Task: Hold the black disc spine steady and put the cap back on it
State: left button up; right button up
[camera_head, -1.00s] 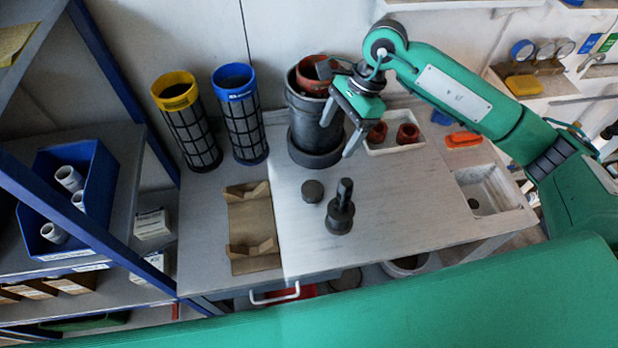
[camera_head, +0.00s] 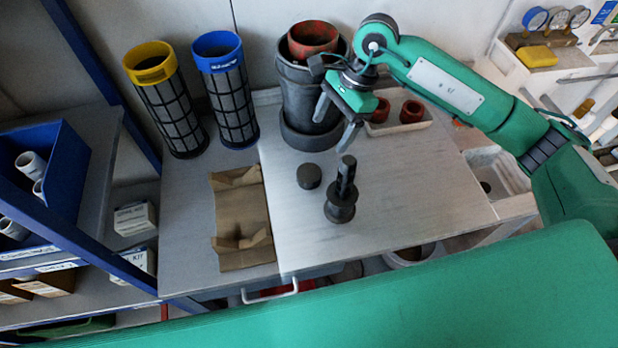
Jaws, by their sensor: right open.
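The black disc spine (camera_head: 341,207) stands upright on the pale bench top, with a round base and a narrow post. The cap, a short dark disc (camera_head: 309,176), lies on the bench just left of the spine, apart from it. My right gripper (camera_head: 331,135) is open and empty, pointing down above and behind the spine and cap. It is in front of the large dark pot and touches neither the spine nor the cap. My left gripper is not in view.
A dark pot with a red cup (camera_head: 313,36) stands behind. Yellow-rimmed (camera_head: 170,105) and blue-rimmed (camera_head: 230,100) mesh cylinders stand back left. A brown cardboard holder (camera_head: 240,215) lies left of the spine. A white tray (camera_head: 426,127) holds red parts. Bench right of the spine is clear.

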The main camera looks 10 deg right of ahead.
jog(key=p, duration=0.1)
send_over(307, 173)
jog(key=d, duration=0.3)
jog(key=f, duration=0.8)
jog(key=shift+w+a, duration=0.15)
jog(key=shift+a, duration=0.1)
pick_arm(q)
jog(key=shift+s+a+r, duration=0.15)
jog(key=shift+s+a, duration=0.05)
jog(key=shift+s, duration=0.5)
pick_arm(e)
jog(key=shift+a+f+p, duration=0.1)
jog(key=shift+f+p, duration=0.05)
jog(key=shift+p, duration=0.15)
jog(key=p+x, duration=0.1)
jog(key=x, duration=0.2)
jog(key=shift+w+a+f, duration=0.15)
jog(key=shift+a+f, duration=0.25)
jog(key=shift+f, duration=0.4)
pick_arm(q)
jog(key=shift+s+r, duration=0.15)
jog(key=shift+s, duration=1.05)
pick_arm(e)
jog(key=shift+c, duration=0.5)
